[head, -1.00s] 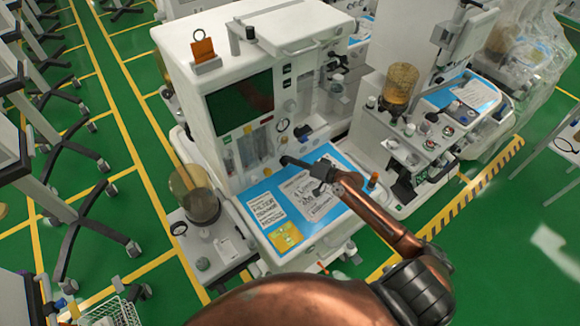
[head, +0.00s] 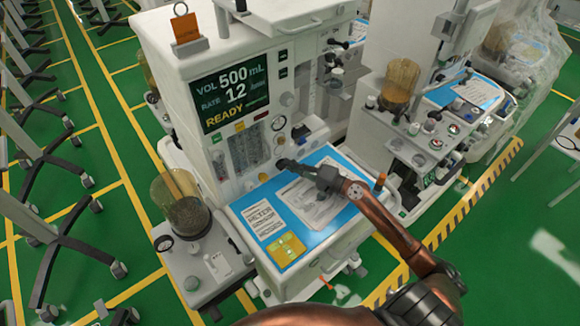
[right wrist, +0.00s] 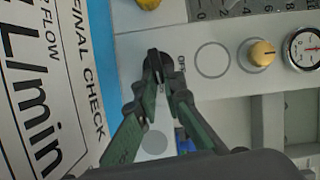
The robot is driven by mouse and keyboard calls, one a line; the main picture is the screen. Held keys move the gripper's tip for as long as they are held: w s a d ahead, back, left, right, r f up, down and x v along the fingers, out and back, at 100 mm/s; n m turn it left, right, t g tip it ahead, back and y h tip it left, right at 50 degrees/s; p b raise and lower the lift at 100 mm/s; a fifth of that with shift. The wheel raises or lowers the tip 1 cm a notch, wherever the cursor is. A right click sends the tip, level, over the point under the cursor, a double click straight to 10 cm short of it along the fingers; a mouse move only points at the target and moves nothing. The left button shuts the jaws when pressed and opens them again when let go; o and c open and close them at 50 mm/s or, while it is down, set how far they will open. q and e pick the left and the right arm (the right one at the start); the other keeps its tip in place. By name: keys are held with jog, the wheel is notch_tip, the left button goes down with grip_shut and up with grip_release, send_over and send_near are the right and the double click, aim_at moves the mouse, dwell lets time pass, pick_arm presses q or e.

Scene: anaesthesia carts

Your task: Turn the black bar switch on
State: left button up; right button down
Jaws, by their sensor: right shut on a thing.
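The anaesthesia machine (head: 180,80) stands in the middle of the head view. Its screen (head: 232,93) is lit and reads "VOL 500 mL", "RATE 12" and "READY". My right gripper (head: 284,163) reaches to the lower front panel, just above the blue worktop. The right wrist view shows its two green fingers closed at the black bar switch (right wrist: 158,54), on the white panel beside small dark lettering. The fingertips cover much of the switch, and its exact angle is hard to read. In the head view the switch is hidden by the gripper. My left gripper is not in view.
The blue worktop (head: 318,243) holds printed sheets and a yellow card (head: 286,250). A yellow knob (right wrist: 262,53) and a round gauge (right wrist: 304,48) sit near the switch. A second machine (head: 425,140) stands at right; green floor lies left.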

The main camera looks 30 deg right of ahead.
dwell(0.3)
jog(key=c, duration=2)
grip_release()
jog(key=shift+c, duration=0.2)
jog(key=v, duration=1.2)
